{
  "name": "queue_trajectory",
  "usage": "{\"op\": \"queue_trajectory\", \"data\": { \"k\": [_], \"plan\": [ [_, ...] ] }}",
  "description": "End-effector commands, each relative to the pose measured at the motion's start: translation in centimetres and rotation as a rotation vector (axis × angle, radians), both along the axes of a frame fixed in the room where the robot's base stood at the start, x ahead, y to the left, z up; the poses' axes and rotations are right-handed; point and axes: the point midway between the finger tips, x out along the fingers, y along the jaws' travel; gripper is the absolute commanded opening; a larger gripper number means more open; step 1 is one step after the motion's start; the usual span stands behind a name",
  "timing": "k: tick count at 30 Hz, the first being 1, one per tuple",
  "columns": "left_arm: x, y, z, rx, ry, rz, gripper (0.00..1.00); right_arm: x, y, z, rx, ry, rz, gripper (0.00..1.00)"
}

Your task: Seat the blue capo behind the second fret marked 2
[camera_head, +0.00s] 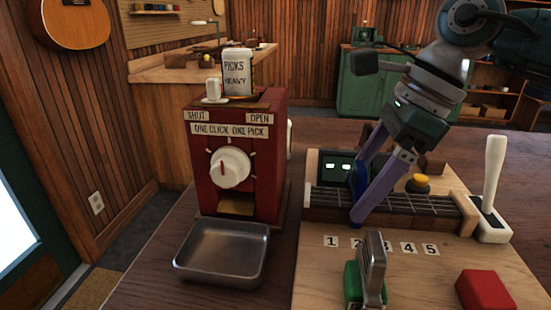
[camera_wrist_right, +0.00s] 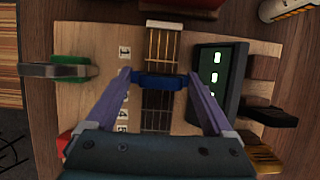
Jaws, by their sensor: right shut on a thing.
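My right gripper (camera_head: 385,185) reaches down over the short fretted neck (camera_head: 425,203) on the wooden board. Its purple fingers are shut on the blue capo (camera_head: 357,180). In the right wrist view the capo (camera_wrist_right: 160,82) lies crosswise over the neck (camera_wrist_right: 158,112), between the two fingertips (camera_wrist_right: 158,74). I cannot tell whether it touches the strings. The number strip (camera_head: 380,246) reads 1 to 5 in front of the neck. In the wrist view label 1 (camera_wrist_right: 124,53) shows, and the left finger hides label 2. My left gripper is not in view.
A dark panel with green lights (camera_head: 335,168) stands behind the neck's left end. A metal clamp with a green base (camera_head: 372,265), a red block (camera_head: 485,290) and a white lever (camera_head: 494,175) stand around it. A red pick dispenser (camera_head: 240,180) and metal tray (camera_head: 222,252) are at left.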

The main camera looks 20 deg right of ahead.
Motion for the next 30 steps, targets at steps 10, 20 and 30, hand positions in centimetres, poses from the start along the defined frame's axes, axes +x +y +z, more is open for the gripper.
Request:
{"op": "queue_trajectory", "data": {
  "k": [10,20,30],
  "plan": [
    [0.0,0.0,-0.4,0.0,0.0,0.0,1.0,0.0,0.0,-0.4,0.0,0.0,0.0,0.99],
    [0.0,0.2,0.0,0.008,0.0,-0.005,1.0,-0.1,-0.2,0.1,-0.001,0.0,0.0,0.99],
    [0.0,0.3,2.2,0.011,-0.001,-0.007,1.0,-0.7,-1.2,3.0,-0.001,0.0,-0.001,0.99]
  ]
}}
